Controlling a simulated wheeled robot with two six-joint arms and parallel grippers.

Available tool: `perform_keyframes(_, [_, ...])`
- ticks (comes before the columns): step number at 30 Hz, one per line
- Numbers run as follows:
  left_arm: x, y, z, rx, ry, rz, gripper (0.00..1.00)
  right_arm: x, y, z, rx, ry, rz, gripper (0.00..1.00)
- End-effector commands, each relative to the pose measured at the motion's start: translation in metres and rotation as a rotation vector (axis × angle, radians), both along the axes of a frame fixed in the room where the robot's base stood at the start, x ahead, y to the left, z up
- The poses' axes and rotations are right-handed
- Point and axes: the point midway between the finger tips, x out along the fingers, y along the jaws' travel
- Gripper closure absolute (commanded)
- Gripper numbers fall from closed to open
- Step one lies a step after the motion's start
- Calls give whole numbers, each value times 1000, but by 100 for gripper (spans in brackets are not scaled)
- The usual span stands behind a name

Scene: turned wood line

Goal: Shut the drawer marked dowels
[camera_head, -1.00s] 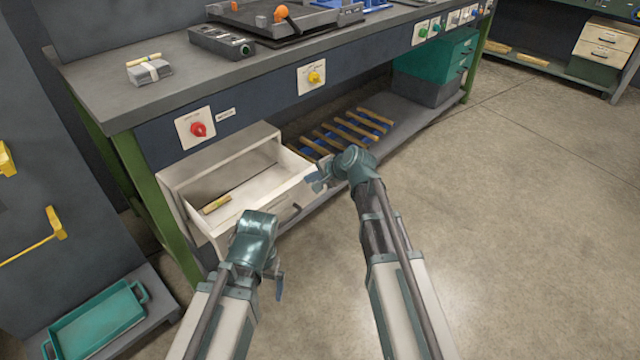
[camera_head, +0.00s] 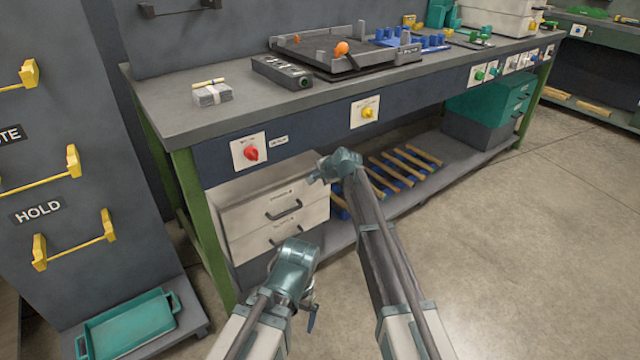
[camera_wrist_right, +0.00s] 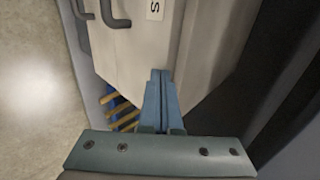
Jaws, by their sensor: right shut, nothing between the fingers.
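A white two-drawer unit (camera_head: 244,248) stands under the left end of the bench. Its upper drawer (camera_head: 255,212) and lower drawer (camera_head: 258,242) both look shut, each with a dark handle and a small label. The label writing is too small to read in the head view; in the right wrist view only an "S" shows on the drawer front (camera_wrist_right: 135,50). My right gripper (camera_head: 316,178) is shut and empty at the unit's upper right corner; its fingers (camera_wrist_right: 160,78) lie together against or just before the pale front. My left gripper (camera_head: 311,318) hangs low before the unit, its jaws unclear.
The bench top (camera_head: 215,115) overhangs the unit, with a red knob (camera_head: 251,154) on its front panel. Wooden rods (camera_head: 405,165) lie on the low shelf to the right. A teal tray (camera_head: 130,328) sits at lower left. The floor at right is clear.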

Motion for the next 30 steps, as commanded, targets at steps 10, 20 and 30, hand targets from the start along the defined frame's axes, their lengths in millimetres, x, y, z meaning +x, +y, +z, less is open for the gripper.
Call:
perform_keyframes(10, [0, 0, 0, 0, 0, 0, 0, 7, 6, 0, 1, 0, 1, 100])
perform_keyframes(20, [0, 0, 0, 0, 0, 0, 0, 7, 6, 1, 3, -3, 1, 100])
perform_keyframes(30, [0, 0, 1, 0, 0, 0, 0, -21, -11, 1, 2, 0, 0, 100])
